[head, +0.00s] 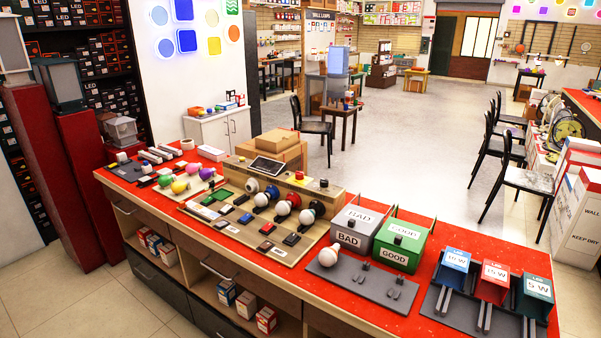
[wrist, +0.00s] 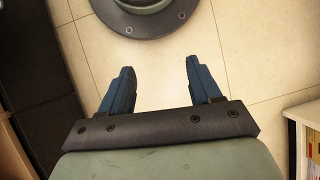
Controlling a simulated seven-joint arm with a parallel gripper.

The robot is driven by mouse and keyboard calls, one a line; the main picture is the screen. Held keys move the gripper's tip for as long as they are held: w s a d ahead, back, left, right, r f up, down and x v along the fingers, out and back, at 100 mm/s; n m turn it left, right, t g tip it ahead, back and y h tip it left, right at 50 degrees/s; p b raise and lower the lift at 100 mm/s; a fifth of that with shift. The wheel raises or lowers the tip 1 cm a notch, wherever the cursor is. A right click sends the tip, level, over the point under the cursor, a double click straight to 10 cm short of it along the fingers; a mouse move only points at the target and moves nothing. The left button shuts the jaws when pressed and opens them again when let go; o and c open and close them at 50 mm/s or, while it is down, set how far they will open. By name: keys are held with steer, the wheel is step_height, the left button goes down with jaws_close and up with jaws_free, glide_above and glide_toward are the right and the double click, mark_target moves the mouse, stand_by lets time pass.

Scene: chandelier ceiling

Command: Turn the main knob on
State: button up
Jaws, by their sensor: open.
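A wooden test board (head: 300,228) lies on the red counter in the head view, with a raised wooden back (head: 345,203). Several round bulbs and sockets, rocker switches and small dark blocks are on it.
The red counter (head: 433,318) also holds grey BAD (head: 347,239) and green GOOD (head: 397,253) boxes, several wattage bins at right and coloured bulbs at left. Cardboard boxes (head: 272,148) and a tablet (head: 267,166) stand behind the board. Open floor lies beyond.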

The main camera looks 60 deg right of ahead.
steer(key=w+d+r+m+t+y, duration=0.1)
steer(key=w+d+r, duration=0.6)
steer(key=w, duration=0.4)
steer(key=w+d+r+t+y, duration=0.1)
steer(key=w+d+r+t, duration=0.1)
steer(key=w+d+r, duration=0.7)
steer(key=w+d+r+t, duration=0.1)
steer(key=w+d+r, duration=0.6)
steer(key=r, duration=0.1)
step_height(320, 180, up, 41)
steer(key=m+t+h, duration=0.2)
steer(key=t+h, duration=0.3)
steer(key=t, duration=0.1)
glide_above(300, 172)
steer(key=s+a, duration=0.2)
steer(key=s, duration=0.3)
steer(key=x, duration=1.3)
steer(key=shift+s+f, duration=0.25)
steer(key=shift+f, duration=0.2)
